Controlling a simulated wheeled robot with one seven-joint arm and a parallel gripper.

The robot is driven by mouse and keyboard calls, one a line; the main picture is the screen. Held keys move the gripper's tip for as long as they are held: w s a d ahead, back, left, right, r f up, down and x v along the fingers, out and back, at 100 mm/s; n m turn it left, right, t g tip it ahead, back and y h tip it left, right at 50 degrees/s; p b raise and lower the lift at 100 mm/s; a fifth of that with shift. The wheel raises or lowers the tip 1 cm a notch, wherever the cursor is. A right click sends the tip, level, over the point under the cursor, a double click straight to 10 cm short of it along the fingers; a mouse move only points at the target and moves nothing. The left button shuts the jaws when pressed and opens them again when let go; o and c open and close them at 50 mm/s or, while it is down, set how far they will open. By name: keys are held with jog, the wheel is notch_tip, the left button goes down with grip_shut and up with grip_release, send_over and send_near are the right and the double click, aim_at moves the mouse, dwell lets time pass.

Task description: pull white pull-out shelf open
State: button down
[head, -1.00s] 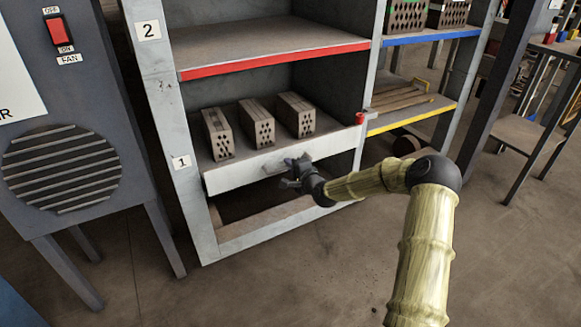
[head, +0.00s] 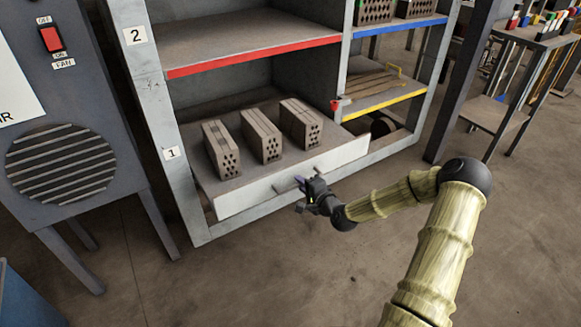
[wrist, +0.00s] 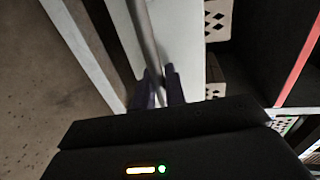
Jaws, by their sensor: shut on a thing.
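The white pull-out shelf (head: 250,195) is in the lowest bay of the grey rack, marked 1. It stands out in front of the rack frame and carries hollow bricks. My gripper (head: 303,186) is at the middle of its white front, shut on the bar handle. In the wrist view the two fingers (wrist: 160,92) close around the grey handle bar (wrist: 146,35), with the white front (wrist: 180,45) beside it. The fingertips partly hide the handle in the head view.
Three hollow bricks (head: 261,135) stand on the pull-out shelf. A red-edged shelf (head: 250,55) is above it. The grey fan cabinet (head: 75,120) stands at the left. The floor (head: 240,280) in front is clear. A small table (head: 500,115) is at the right.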

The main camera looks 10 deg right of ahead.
jog(key=f+p+v, duration=0.1)
jog(key=p+v, duration=0.1)
jog(key=v, duration=0.6)
jog(key=shift+f, duration=0.35)
jog(key=shift+d, duration=0.1)
jog(key=c, duration=1.5)
grip_release()
jog(key=shift+s, duration=0.1)
jog(key=p+v, duration=0.4)
jog(key=v, duration=1.3)
jog(key=shift+s+p, duration=0.15)
jog(key=shift+p, duration=0.25)
